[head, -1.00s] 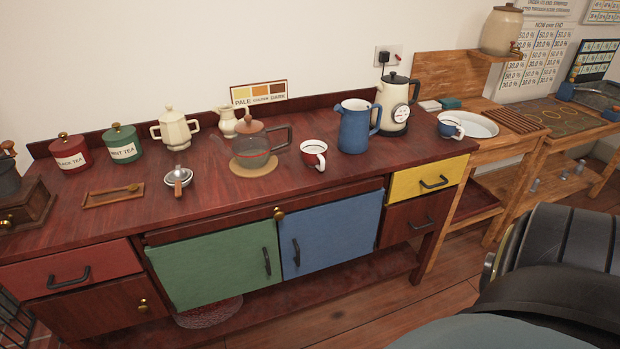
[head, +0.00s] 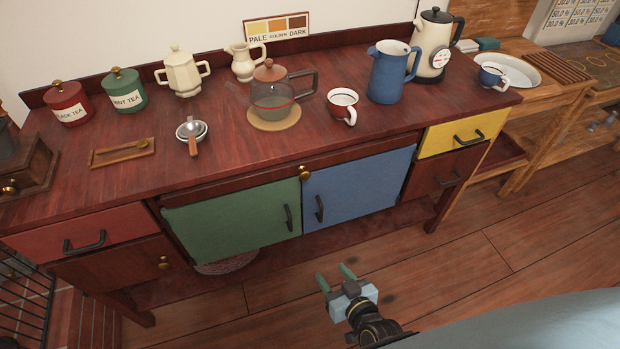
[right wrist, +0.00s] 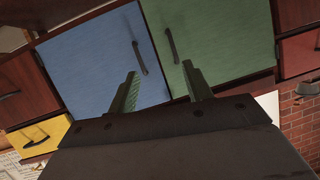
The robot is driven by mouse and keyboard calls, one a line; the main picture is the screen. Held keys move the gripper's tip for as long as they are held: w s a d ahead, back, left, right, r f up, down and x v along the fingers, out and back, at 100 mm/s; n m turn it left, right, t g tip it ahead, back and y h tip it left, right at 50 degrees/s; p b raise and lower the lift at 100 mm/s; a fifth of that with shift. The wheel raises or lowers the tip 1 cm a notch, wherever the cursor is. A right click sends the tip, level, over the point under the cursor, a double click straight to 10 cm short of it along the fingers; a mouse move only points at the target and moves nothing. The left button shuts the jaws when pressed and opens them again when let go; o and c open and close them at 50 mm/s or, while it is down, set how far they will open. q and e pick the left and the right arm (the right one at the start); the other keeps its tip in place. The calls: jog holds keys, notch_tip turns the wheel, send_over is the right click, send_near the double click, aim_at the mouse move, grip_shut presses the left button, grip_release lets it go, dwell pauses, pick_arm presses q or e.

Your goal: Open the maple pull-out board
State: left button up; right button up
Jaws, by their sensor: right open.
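The pull-out board (head: 240,188) shows as a thin dark red-brown front edge just under the counter top, above the green and blue doors. It sits flush in its slot. A round brass knob (head: 305,172) is at its middle. My right gripper (head: 335,276) is open and empty, in front of the cabinet and below the knob, well apart from it. In the right wrist view its fingers (right wrist: 160,70) point toward the doors; I cannot make out the knob there. My left gripper is not in view.
Below the board are a green door (head: 235,220) and a blue door (head: 360,188) with black handles. A yellow drawer (head: 463,134) is to the right, a red drawer (head: 85,233) to the left. A teapot (head: 272,95) and a cup (head: 342,104) stand on the counter. The floor in front is clear.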

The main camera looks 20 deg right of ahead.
aim_at(306, 178)
jog(key=w+r+m+t+h, duration=0.1)
jog(key=w+r+m+t, duration=0.15)
jog(key=r, duration=0.55)
jog(key=w+r+m+t+h, duration=0.1)
jog(key=w+r+t, duration=0.15)
jog(key=r, duration=0.45)
jog(key=shift+n, duration=0.25)
jog(key=w, duration=0.4)
jog(key=w+b, duration=0.1)
jog(key=w, duration=0.3)
jog(key=w+a, duration=0.1)
jog(key=w, duration=0.3)
jog(key=shift+w+r, duration=0.15)
jog(key=shift+w, duration=0.05)
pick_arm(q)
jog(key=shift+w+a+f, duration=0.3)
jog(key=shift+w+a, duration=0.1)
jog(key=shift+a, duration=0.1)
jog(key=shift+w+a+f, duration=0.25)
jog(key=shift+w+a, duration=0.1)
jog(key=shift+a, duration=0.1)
pick_arm(e)
jog(key=shift+w, duration=0.5)
